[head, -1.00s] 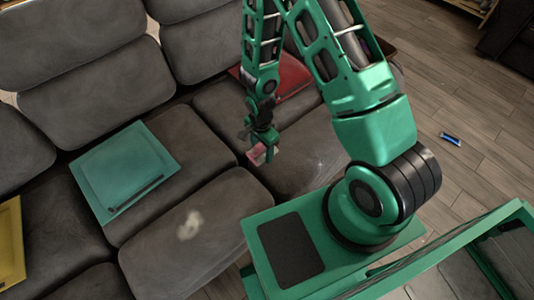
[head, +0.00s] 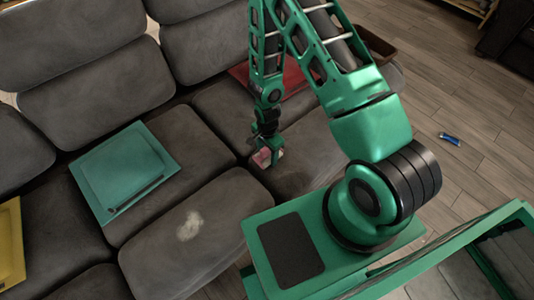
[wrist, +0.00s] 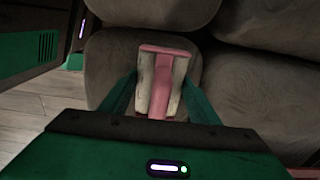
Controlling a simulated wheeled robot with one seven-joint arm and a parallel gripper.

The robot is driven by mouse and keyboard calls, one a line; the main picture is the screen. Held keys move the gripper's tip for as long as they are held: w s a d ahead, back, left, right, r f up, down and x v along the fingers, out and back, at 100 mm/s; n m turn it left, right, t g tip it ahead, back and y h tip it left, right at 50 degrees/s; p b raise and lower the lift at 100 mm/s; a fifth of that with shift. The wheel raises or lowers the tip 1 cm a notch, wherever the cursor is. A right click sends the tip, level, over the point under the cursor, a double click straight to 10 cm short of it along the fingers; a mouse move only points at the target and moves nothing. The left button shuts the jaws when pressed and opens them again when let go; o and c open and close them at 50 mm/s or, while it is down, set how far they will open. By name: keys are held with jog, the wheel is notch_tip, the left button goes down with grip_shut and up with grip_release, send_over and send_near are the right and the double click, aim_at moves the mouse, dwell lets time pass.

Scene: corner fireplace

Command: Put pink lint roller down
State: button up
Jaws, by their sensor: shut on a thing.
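The pink lint roller (head: 263,158) is between the fingers of my gripper (head: 267,150), low over the grey sofa seat right of the middle of the head view. In the wrist view the lint roller (wrist: 161,82) shows its pink middle and top edge with pale sides. My gripper (wrist: 160,100) is shut on it there, one green finger on each side. The grey sofa (head: 292,170) lies below the roller. Whether the roller touches the cushion I cannot tell.
A teal tray (head: 125,165) with a dark stick on it lies on the left seat. A yellow item (head: 10,255) is at the far left edge. A red item (head: 290,100) lies behind my arm. A blue object (head: 449,139) is on the wooden floor. A pale patch (head: 190,226) marks the front cushion, otherwise bare.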

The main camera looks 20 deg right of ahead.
jog(key=o, duration=1.4)
jog(key=shift+f, duration=0.1)
notch_tip(320, 180, up, 12)
jog(key=shift+r, duration=0.1)
jog(key=shift+d+r, duration=0.1)
jog(key=shift+r, duration=0.05)
jog(key=s+d+r+n+h, duration=0.1)
jog(key=s+d+r+n, duration=0.15)
jog(key=d+r, duration=0.6)
jog(key=s+d+r+n, duration=0.1)
jog(key=s+d+r, duration=0.3)
jog(key=r, duration=0.8)
jog(key=s+d+r+n, duration=0.1)
jog(key=s+r, duration=0.3)
jog(key=s, duration=0.1)
jog(key=s+d+r+n, duration=0.2)
jog(key=s+r, duration=0.2)
jog(key=s, duration=0.2)
jog(key=s+d+r+n+y, duration=0.1)
jog(key=s+d+r, duration=0.1)
jog(key=s+r, duration=0.3)
jog(key=shift+s+n, duration=0.25)
jog(key=shift+s, duration=0.15)
